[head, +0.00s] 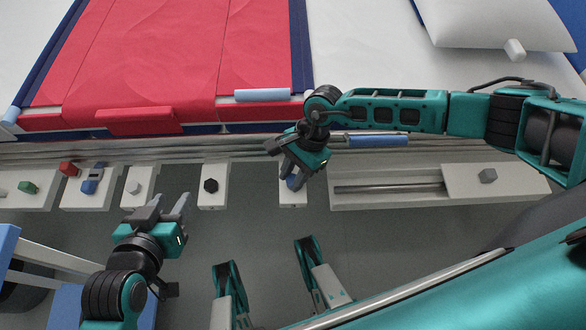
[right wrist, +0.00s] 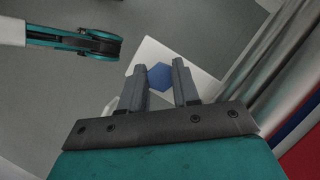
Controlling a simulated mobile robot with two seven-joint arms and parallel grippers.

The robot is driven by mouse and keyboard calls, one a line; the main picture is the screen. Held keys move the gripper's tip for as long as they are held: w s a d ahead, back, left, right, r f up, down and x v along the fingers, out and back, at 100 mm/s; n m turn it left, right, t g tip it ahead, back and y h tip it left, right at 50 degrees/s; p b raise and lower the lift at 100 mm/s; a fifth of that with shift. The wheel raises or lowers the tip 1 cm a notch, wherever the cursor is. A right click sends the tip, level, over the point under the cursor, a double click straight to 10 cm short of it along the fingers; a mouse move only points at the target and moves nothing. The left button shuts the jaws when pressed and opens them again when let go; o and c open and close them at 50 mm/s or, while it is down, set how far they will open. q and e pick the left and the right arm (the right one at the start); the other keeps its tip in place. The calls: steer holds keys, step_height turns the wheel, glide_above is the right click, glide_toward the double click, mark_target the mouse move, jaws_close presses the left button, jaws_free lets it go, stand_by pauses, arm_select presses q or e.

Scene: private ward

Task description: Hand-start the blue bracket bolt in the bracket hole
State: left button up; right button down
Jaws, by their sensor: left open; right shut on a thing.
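The blue bracket bolt (head: 293,183) is at a small white bracket plate (head: 293,200) along the bed's side rail. In the right wrist view its blue hexagonal head (right wrist: 160,76) sits between the fingertips, in front of the white plate (right wrist: 203,82). My right gripper (head: 288,178) is shut on the bolt and partly covers it in the head view. The bracket hole is hidden, so I cannot tell whether the bolt is in it. My left gripper (head: 170,205) is open and empty, below the row of white plates.
Neighbouring white plates carry a black hex piece (head: 210,186), a white piece (head: 133,187), a blue part (head: 92,183) and a green piece (head: 28,187). A slotted plate (head: 400,202) with a grey hex piece (head: 487,175) lies right. The red bed cover (head: 165,60) is above.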

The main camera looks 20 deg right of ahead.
arm_select(q)
steer(key=shift+r, duration=0.35)
arm_select(e)
steer(key=shift+d+r+m, duration=0.1)
steer(key=shift+m, duration=0.4)
steer(key=c, duration=0.9)
jaws_free()
steer(key=shift+c, duration=0.2)
steer(key=shift+o, duration=1)
